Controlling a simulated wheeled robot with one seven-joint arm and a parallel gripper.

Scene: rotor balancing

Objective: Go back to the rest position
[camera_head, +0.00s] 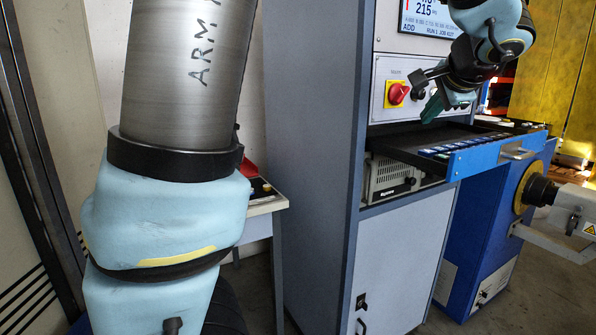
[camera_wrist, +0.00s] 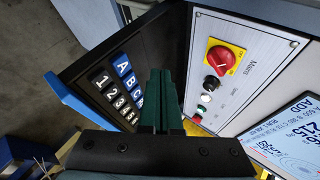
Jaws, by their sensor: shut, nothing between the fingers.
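My gripper (camera_head: 433,106) is in front of the grey cabinet, above the open drawer, in the head view. Its green fingers (camera_wrist: 161,103) show in the middle of the wrist view, pressed together with nothing between them. The arm reaches in from the top right of the head view. In the wrist view the fingers overlap part of the drawer's labelled tiles, so some are hidden. I cannot tell the exact gap between fingertips and drawer.
The open drawer (camera_head: 514,151) with a blue front juts from the cabinet (camera_head: 313,150). A red knob (camera_head: 397,93) on a yellow plate and a screen (camera_head: 430,17) are close behind the gripper. A blue machine (camera_head: 491,245) stands at right.

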